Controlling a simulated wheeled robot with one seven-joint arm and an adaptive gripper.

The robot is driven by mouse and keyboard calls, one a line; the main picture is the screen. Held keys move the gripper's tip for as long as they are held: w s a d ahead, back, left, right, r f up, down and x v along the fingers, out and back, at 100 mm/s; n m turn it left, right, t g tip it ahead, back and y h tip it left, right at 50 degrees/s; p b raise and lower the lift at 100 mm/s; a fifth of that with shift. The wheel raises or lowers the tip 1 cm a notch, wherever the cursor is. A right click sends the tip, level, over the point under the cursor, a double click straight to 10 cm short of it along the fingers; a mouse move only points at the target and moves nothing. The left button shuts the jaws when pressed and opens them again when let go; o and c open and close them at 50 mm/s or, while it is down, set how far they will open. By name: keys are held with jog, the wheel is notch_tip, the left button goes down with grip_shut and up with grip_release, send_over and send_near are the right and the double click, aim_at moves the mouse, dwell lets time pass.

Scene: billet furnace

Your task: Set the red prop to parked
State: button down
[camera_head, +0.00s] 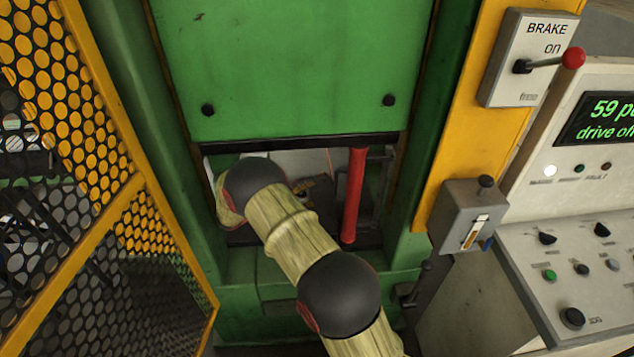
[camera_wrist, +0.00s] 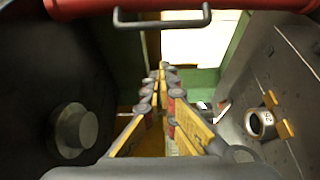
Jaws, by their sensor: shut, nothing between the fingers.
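The red prop (camera_head: 354,195) stands upright in the opening below the green guard door (camera_head: 290,70), at the right side of that opening. Its top meets the door's dark lower edge. In the wrist view a red bar, apparently the prop (camera_wrist: 240,5), crosses the top edge with a grey U-shaped handle (camera_wrist: 160,22) on it. My gripper (camera_wrist: 165,72) is shut and empty, its fingertips below the handle in that picture. I cannot tell whether they touch it. In the head view my arm reaches into the opening left of the prop, and my gripper is hidden.
Dark blocks flank my gripper in the wrist view, the right one (camera_wrist: 235,95) carrying a round fitting. A yellow mesh guard (camera_head: 140,185) stands left. At right are a brake lever (camera_head: 573,58) by "on", a slotted switch box (camera_head: 470,215) and a console (camera_head: 575,275) reading "drive of…".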

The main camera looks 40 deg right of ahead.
jog(key=d+b, duration=0.2)
jog(key=d, duration=0.7)
jog(key=s, duration=0.1)
jog(key=s+a, duration=0.1)
jog(key=s+a+b, duration=0.1)
jog(key=shift+s+a, duration=0.25)
jog(key=shift+s, duration=0.1)
jog(key=shift+s, duration=0.15)
